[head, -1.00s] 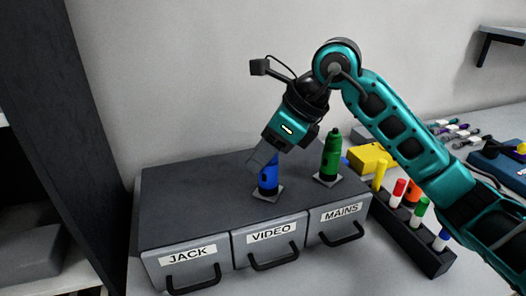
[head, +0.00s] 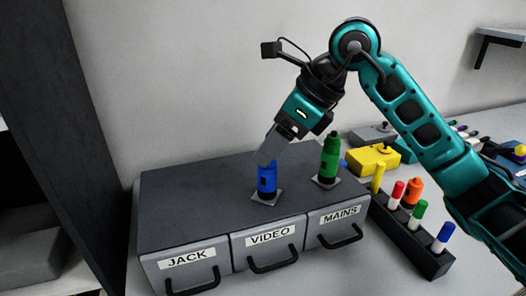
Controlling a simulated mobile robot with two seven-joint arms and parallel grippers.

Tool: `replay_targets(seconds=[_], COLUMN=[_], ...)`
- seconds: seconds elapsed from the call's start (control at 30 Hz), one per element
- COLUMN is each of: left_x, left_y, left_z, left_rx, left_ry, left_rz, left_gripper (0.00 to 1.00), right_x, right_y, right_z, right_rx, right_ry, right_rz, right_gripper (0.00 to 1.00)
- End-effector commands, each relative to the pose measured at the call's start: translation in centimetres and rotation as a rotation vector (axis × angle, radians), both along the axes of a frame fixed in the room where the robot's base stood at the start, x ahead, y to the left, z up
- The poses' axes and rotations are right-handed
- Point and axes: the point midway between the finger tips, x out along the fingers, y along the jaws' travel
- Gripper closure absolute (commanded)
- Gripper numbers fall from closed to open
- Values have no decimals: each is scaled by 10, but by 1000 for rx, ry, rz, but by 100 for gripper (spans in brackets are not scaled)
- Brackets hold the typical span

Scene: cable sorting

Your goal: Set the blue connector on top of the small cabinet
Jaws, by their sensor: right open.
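The blue connector (head: 267,180) stands upright on a small light plate on top of the small cabinet (head: 190,205), behind the VIDEO drawer. My right gripper (head: 266,158) is open, just above and behind the connector's top. Its fingers overlap the top edge of the connector in the head view, so I cannot tell whether they touch it. My left gripper is not in view.
A green connector (head: 329,160) stands on its own plate to the right on the cabinet. A dark rack (head: 408,237) with several coloured pegs lies right of the cabinet, near a yellow box (head: 373,160). The cabinet's left top is clear.

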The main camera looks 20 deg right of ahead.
Motion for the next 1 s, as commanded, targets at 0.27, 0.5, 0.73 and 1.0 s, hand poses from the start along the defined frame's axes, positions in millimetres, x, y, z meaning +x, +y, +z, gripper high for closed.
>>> replay_targets(seconds=[0.27, 0.5, 0.73, 1.0], left_x=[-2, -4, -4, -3], left_y=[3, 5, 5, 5], left_z=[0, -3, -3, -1], left_rx=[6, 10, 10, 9], left_ry=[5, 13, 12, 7], left_rz=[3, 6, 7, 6], left_gripper=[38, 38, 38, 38], right_x=[-17, -24, -25, -25], right_y=[-27, -37, -37, -37], right_z=[51, 69, 70, 70], right_rx=[1, 0, 2, 2], right_ry=[-3, 0, 1, 1], right_rz=[-2, -1, 0, 0], right_gripper=[38, 38, 38, 38])
